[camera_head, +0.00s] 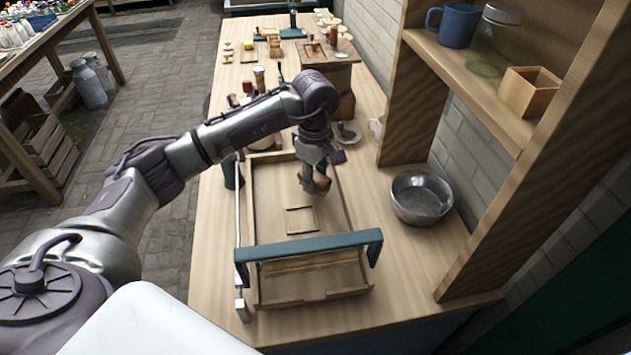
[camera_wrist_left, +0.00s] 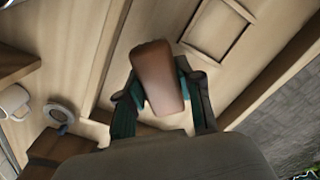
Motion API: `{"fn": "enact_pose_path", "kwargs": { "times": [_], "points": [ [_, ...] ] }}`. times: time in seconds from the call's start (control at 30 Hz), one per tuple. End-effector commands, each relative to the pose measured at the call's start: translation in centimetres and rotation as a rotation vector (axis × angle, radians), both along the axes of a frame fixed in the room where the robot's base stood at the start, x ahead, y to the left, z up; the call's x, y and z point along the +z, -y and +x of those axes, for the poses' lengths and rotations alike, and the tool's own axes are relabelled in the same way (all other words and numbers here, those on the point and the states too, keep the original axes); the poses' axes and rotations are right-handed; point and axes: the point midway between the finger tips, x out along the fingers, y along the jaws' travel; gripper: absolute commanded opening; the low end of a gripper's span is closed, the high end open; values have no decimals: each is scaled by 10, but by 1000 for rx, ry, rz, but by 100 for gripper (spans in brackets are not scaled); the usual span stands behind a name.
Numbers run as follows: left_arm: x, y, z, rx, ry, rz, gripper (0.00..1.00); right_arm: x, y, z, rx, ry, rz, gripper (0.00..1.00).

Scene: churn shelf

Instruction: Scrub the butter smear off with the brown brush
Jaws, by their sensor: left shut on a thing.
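My left gripper (camera_head: 314,178) is shut on the brown brush (camera_head: 322,183) and holds it over the wooden tray (camera_head: 343,215). In the left wrist view the brush (camera_wrist_left: 157,78) shows as a brown, rounded block between the two fingers (camera_wrist_left: 160,105). I cannot tell whether the brush touches the tray floor. A small square wooden frame (camera_head: 301,207) lies on the tray floor near the brush and also shows in the left wrist view (camera_wrist_left: 216,30). I cannot make out the butter smear. My right gripper is not in view.
A teal bar (camera_head: 310,247) spans the tray's near part. A metal bowl (camera_head: 421,198) stands right of the tray, beside a wooden shelf (camera_head: 460,70) with a blue mug (camera_head: 455,25). A wooden box (camera_head: 340,85) and several small items stand behind. The front right tabletop is clear.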

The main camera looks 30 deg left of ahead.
Motion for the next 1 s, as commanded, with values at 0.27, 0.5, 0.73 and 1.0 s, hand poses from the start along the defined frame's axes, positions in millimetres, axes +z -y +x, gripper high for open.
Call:
{"fn": "enact_pose_path", "kwargs": {
  "times": [0.27, 0.5, 0.73, 1.0],
  "points": [
    [26, -2, -2, 6, -4, 1, 0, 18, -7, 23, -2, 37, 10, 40],
    [48, -4, -3, 12, -3, 2, 0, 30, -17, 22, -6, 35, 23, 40],
    [58, -5, -4, 15, -5, 2, 0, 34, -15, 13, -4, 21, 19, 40],
    [58, -5, -4, 15, -4, 1, 0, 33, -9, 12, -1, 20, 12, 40]
  ]
}}
